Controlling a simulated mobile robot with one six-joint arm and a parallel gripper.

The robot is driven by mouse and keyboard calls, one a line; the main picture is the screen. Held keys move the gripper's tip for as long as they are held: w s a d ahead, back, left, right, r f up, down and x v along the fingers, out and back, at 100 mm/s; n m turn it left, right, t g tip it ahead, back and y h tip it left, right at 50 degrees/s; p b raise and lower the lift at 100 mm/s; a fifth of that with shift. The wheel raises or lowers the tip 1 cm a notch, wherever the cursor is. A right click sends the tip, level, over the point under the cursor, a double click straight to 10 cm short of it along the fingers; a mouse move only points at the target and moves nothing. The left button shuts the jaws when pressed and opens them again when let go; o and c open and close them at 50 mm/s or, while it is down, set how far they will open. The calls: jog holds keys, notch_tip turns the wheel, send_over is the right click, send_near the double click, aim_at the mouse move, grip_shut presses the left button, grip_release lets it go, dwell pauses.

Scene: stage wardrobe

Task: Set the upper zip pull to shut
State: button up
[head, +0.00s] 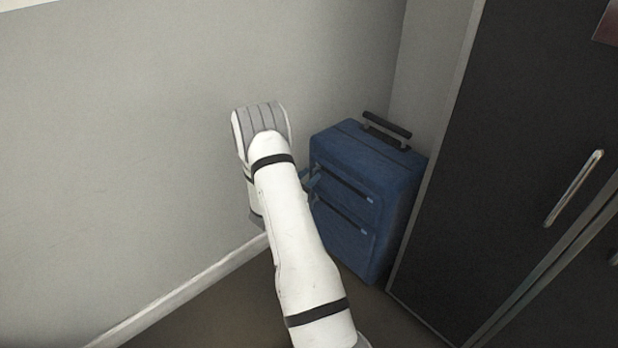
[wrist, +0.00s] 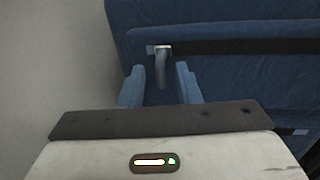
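The blue suitcase (head: 365,180) stands upright in the corner, with two dark zip lines across its front. In the wrist view, the upper zip pull (wrist: 162,66) is a small grey tab hanging at the left end of the upper zip's dark strip (wrist: 250,46). My gripper (wrist: 159,88) is open, its two blue fingers on either side of the hanging pull, with visible gaps to it. In the head view, my gripper (head: 311,179) is at the suitcase's left front edge, partly hidden by my arm.
A dark wardrobe (head: 500,150) with metal handles stands close on the suitcase's right. A grey wall (head: 130,130) is on the left and behind. The lower zip line (head: 345,215) runs below the upper one. The suitcase's dark handle (head: 387,125) rises from its top.

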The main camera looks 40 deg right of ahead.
grip_shut()
